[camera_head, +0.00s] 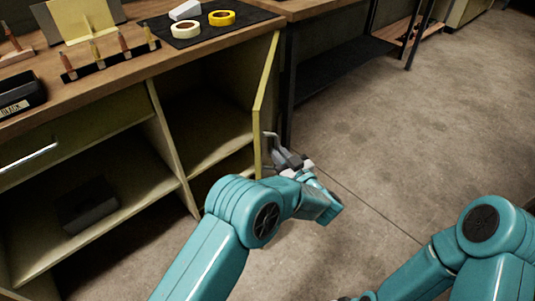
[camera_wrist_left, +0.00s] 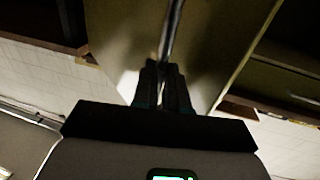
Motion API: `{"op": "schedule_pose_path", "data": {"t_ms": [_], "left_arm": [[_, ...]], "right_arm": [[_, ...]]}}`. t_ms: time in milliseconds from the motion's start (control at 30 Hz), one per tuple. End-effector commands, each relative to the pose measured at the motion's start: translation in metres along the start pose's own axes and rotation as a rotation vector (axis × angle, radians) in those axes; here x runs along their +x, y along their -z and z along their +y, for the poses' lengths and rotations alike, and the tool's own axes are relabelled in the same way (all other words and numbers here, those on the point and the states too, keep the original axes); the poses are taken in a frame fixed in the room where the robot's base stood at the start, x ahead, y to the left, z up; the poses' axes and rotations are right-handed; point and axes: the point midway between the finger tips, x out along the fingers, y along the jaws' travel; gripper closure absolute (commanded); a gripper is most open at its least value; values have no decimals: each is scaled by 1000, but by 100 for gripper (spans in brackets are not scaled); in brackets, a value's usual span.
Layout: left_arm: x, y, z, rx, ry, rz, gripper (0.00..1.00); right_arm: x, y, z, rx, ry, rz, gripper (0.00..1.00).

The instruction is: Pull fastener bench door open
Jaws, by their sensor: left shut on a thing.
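The fastener bench door (camera_head: 265,104) is a yellow-green panel. It stands swung open, seen nearly edge-on, at the right end of the bench (camera_head: 120,72). The cabinet behind it shows open shelves. My left gripper (camera_head: 277,145) is at the door's handle (camera_head: 268,135) on the outer face. In the left wrist view the gripper's dark fingers (camera_wrist_left: 162,85) are closed around the bar-like handle (camera_wrist_left: 174,32), with the door panel (camera_wrist_left: 125,40) behind. My right arm shows at the lower right, but its gripper is not visible.
On the bench top lie a black mat (camera_head: 215,27) with white and yellow tape rolls, and a rack of several fasteners (camera_head: 108,58). A dark box (camera_head: 88,204) sits on the lower shelf. A dark-legged table stands behind the door. The floor at right is clear.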

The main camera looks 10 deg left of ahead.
Motion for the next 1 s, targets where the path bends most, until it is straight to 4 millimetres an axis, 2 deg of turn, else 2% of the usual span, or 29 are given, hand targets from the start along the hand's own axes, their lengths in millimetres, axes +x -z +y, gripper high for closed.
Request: {"op": "schedule_pose_path", "data": {"t_ms": [100, 467, 500, 567, 600, 1000], "left_arm": [[0, 3, 8, -4, -6, 5, 100], [-2, 4, 9, -6, -3, 3, 100], [-2, 4, 9, -6, -3, 3, 84], [-2, 4, 9, -6, -3, 4, 65], [-2, 3, 9, -6, -2, 3, 62], [-4, 2, 8, -2, -1, 2, 62]], "right_arm": [[1, 0, 0, 0, 0, 0, 57], [1, 0, 0, 0, 0, 0, 57], [1, 0, 0, 0, 0, 0, 57], [1, 0, 0, 0, 0, 0, 57], [1, 0, 0, 0, 0, 0, 57], [1, 0, 0, 0, 0, 0, 57]]}}
